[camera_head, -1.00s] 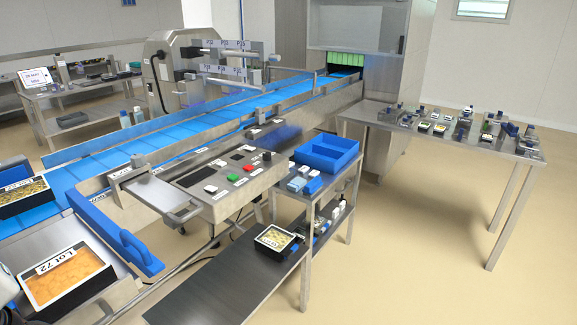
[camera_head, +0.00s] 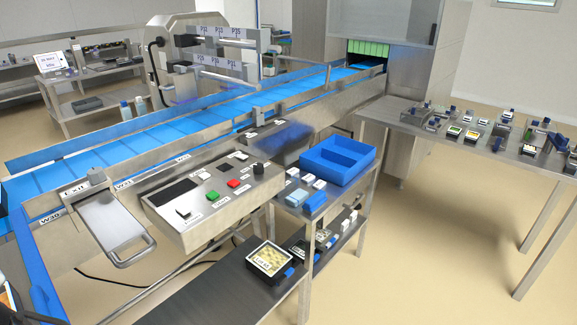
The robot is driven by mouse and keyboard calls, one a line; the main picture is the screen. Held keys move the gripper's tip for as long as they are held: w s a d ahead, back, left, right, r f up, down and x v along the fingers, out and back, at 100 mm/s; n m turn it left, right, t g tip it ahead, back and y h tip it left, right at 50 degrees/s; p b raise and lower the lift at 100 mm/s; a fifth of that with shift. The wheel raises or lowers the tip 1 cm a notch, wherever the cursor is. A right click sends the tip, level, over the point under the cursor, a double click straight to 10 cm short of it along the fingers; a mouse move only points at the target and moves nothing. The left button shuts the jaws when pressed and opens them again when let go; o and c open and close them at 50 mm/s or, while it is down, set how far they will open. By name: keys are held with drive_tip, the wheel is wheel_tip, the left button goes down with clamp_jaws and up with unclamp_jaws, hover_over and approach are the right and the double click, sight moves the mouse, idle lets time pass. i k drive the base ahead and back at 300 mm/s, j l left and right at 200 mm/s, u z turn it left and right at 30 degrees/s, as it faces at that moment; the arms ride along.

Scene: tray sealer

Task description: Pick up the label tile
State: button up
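I cannot tell for certain which piece is the label tile. Several small white pieces (camera_head: 308,179) lie on the cart top in front of the blue divided bin (camera_head: 338,158). Pale blue blocks (camera_head: 297,197) lie beside them. Plates marked with P codes (camera_head: 216,61) hang on rails above the conveyor, and a plate reading EXIT (camera_head: 75,190) is at the chute. A black tray with a label reading Lot (camera_head: 269,262) sits on the low steel bench. My gripper is not in view.
A control panel (camera_head: 213,198) with green and red buttons stands left of the cart. The blue conveyor (camera_head: 170,127) runs behind it. A steel table (camera_head: 480,148) with several small devices stands at right. Open floor (camera_head: 430,240) lies between cart and table.

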sight(293, 171)
drive_tip(key=i+l+u, duration=0.1)
drive_tip(key=i+l, duration=0.15)
drive_tip(key=i+l+u, duration=0.1)
drive_tip(key=i+l, duration=0.15)
drive_tip(key=i+l+u, duration=0.1)
drive_tip(key=l, duration=0.3)
drive_tip(key=i+l+u, duration=0.1)
drive_tip(key=i+l, duration=0.2)
drive_tip(key=i+l+u, duration=0.1)
drive_tip(key=l, duration=0.3)
drive_tip(key=i+l+u, duration=0.1)
drive_tip(key=i+l, duration=0.2)
drive_tip(key=i+l+u, duration=0.1)
drive_tip(key=l, duration=0.4)
drive_tip(key=i+l+u, duration=0.1)
drive_tip(key=l, duration=0.3)
drive_tip(key=i+j, duration=0.1)
drive_tip(key=i, duration=0.5)
